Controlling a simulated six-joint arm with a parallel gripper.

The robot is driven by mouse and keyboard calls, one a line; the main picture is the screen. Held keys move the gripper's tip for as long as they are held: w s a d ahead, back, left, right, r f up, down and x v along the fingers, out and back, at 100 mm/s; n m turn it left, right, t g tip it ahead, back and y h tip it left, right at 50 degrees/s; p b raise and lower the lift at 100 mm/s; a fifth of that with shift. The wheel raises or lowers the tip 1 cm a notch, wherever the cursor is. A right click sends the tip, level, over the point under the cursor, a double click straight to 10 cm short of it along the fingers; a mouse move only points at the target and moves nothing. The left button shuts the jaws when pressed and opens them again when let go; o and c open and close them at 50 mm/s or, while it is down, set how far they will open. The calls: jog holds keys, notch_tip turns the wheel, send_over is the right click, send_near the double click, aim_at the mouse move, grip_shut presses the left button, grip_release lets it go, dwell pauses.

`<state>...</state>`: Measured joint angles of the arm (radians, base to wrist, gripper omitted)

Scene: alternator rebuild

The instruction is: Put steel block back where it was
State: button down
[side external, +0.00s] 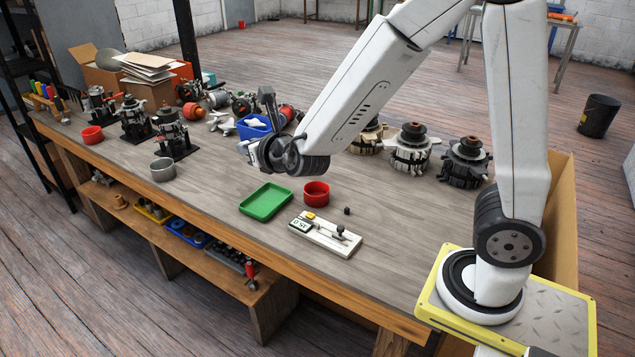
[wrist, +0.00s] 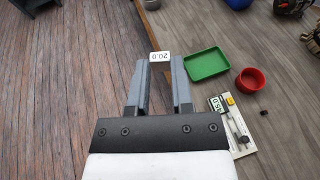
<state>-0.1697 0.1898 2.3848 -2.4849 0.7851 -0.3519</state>
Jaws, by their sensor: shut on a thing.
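In the wrist view my gripper (wrist: 160,65) is shut on the steel block (wrist: 160,57), a small pale block marked 20.0 held at the fingertips. The block cannot be made out there. A white gauge (side external: 325,236) with a small display lies on the bench; it also shows in the wrist view (wrist: 233,125). A small dark block (side external: 347,211) lies apart, behind the gauge.
A green tray (side external: 266,202) and a red bowl (side external: 316,194) stand beside the gauge. A grey metal cup (side external: 163,169) is to the left. Stators and housings line the back, with a blue bin (side external: 254,128). The front strip of the bench is clear.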

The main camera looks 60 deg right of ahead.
jog(key=m+g+h, duration=0.8)
jog(key=m+h, duration=0.1)
jog(key=m, duration=0.1)
send_over(366, 231)
notch_tip(366, 231, down, 22)
jog(key=shift+d+f, duration=0.1)
jog(key=shift+f, duration=1.9)
jog(key=shift+f, duration=0.1)
jog(key=shift+f, duration=1.7)
jog(key=shift+f, duration=0.6)
jog(key=c, duration=0.5)
grip_release()
jog(key=shift+f, duration=0.1)
